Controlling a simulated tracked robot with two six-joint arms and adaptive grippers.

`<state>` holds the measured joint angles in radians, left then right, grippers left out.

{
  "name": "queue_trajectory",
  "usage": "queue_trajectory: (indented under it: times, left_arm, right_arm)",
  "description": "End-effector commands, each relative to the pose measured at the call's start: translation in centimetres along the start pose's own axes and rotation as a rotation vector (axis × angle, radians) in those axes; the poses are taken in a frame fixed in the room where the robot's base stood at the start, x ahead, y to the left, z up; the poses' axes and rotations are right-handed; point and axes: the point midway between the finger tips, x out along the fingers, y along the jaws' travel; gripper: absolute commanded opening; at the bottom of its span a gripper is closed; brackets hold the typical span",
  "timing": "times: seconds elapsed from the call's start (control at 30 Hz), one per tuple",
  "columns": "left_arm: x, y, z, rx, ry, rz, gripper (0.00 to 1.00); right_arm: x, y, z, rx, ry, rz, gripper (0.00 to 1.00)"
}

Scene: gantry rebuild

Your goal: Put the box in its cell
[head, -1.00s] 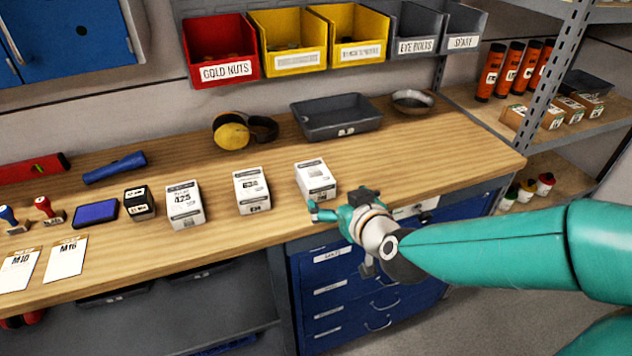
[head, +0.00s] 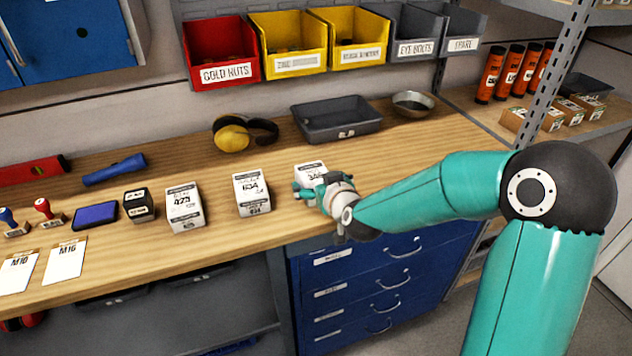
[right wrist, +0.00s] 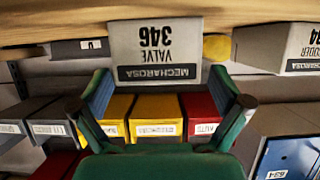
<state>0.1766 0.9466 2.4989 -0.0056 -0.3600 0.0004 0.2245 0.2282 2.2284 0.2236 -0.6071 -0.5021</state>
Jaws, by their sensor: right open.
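Three white boxes with grey label bands stand in a row on the wooden bench. The right-hand box (head: 311,171) reads 346; in the right wrist view this box (right wrist: 154,50) appears upside down, marked VALVE 346. The middle box (head: 252,192) reads 634, and the left box (head: 185,206) has a number that is hard to read. My right gripper (head: 308,193) is at the near side of the 346 box, its fingers open and spread toward it; I cannot tell whether they touch it. My left gripper is out of view. I cannot identify the cell.
A grey tray (head: 337,121), a metal bowl (head: 413,104) and yellow ear defenders (head: 232,134) lie behind the boxes. Labelled bins (head: 221,74) hang above. Blue drawers (head: 374,290) are below.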

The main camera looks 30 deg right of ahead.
Motion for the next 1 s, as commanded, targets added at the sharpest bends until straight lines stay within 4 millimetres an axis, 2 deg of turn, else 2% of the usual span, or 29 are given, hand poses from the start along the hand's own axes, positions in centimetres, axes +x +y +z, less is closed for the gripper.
queue_trajectory:
  times: [0.1, 0.23, 0.53, 0.9, 1.0]
  left_arm:
    - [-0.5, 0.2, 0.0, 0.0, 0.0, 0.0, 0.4]
    - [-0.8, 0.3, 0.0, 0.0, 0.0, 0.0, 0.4]
    - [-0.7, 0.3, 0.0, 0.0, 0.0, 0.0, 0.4]
    - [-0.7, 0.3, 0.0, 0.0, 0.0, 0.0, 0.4]
    - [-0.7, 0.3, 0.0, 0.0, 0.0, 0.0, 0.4]
  right_arm:
    - [1.8, 0.2, 0.4, -0.001, -0.004, -0.001, 1.0]
    - [3.1, 0.2, 0.3, 0.001, -0.002, 0.0, 1.0]
    - [3.5, 0.2, 0.4, 0.001, -0.001, -0.001, 0.98]
    - [3.5, 0.2, 0.4, 0.001, -0.002, 0.0, 0.37]
    - [3.5, 0.2, 0.4, 0.001, -0.002, 0.0, 0.34]
